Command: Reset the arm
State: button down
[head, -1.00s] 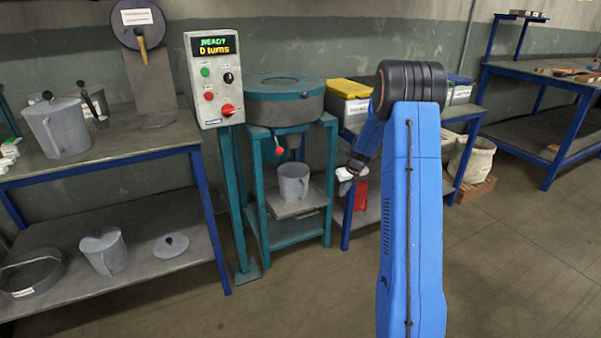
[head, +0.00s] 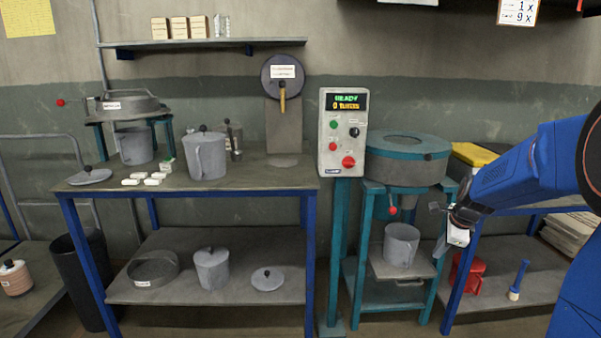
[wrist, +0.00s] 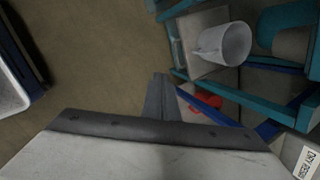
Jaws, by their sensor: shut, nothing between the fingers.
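My blue arm reaches in from the right in the head view. My gripper (head: 440,238) is shut and empty, held in the air just right of the grey jug (head: 401,245). The gripper's closed fingers also show in the wrist view (wrist: 160,98), dark and pointing away over the floor. The jug stands on the lower shelf of the teal mixer stand (head: 405,160), and it shows in the wrist view (wrist: 225,44) to the right of the fingers, apart from them.
A control panel (head: 342,130) reads READY, 0 turns. A steel-topped bench (head: 260,178) with jugs and lids stands left. A red container (head: 468,274) and a blue-handled brush (head: 518,280) sit on the right bench's low shelf. A yellow-lidded bin (head: 472,154) stands behind my arm.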

jog(key=s+a+r+n, duration=0.5)
jog(key=s+a+n, duration=0.1)
jog(key=s, duration=0.3)
jog(key=s+a+n, duration=0.4)
jog(key=s+n, duration=0.4)
jog(key=s, duration=0.5)
jog(key=s+a+n, duration=0.4)
jog(key=s+n, duration=0.4)
jog(key=s, duration=0.6)
jog(key=shift+s+h, duration=0.2)
jog(key=shift+h, duration=0.1)
